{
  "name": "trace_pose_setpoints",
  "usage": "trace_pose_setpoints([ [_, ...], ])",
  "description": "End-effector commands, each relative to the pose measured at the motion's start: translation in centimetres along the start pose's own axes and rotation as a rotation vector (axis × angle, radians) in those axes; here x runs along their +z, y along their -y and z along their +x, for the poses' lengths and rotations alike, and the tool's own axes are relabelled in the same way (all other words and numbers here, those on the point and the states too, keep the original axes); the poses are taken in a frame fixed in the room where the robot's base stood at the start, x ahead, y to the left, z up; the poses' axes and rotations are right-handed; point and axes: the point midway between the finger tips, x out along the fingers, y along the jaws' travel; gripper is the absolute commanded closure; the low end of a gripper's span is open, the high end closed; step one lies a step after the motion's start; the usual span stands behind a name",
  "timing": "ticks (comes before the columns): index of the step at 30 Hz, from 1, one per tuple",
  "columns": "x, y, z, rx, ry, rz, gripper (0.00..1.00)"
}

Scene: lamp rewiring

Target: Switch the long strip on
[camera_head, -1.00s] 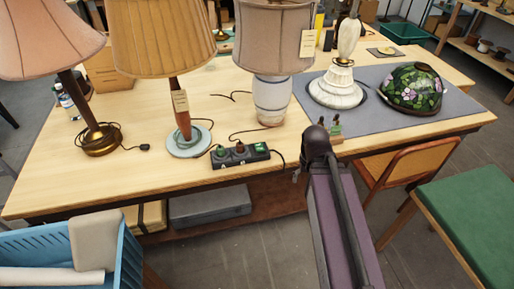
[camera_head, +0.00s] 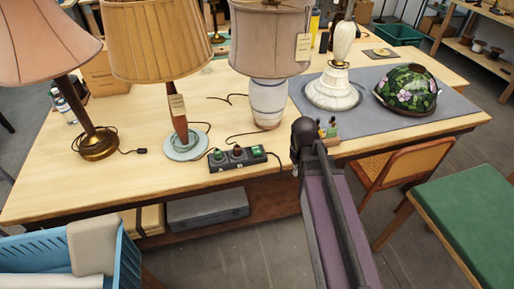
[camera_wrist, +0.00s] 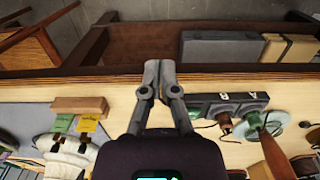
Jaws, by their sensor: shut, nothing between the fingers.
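The long strip (camera_head: 222,164) is a dark power strip lying along the front edge of the wooden table. A green switch (camera_head: 258,152) sits at its right end, and plugs stand in its sockets. I cannot tell the switch's position. In the wrist view, the strip (camera_wrist: 228,100) lies right of my gripper, with plugs and cords on it. My gripper (camera_wrist: 158,68) is shut and empty, its fingertips over the table's front edge, apart from the strip. In the head view my arm hides most of the gripper.
A lamp with a pleated shade (camera_head: 160,45) and a white-blue lamp (camera_head: 268,103) stand behind the strip. A small wooden block with tags (camera_wrist: 80,106) lies left of my gripper in the wrist view. A cane chair (camera_head: 405,165) stands at the table's front right.

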Motion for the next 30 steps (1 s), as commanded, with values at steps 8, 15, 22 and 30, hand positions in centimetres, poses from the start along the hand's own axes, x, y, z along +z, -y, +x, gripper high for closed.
trace_pose_setpoints([
  [8,-5.8,0.9,-1.5,-0.007,0.022,-0.331,1.0],
  [15,-10.4,2.1,-2.5,-0.018,0.04,-0.625,1.0],
  [22,-14.7,3.5,-3.6,-0.032,0.055,-0.906,1.0],
  [30,-19.7,5.4,-4.8,-0.055,0.071,-1.233,1.0],
])
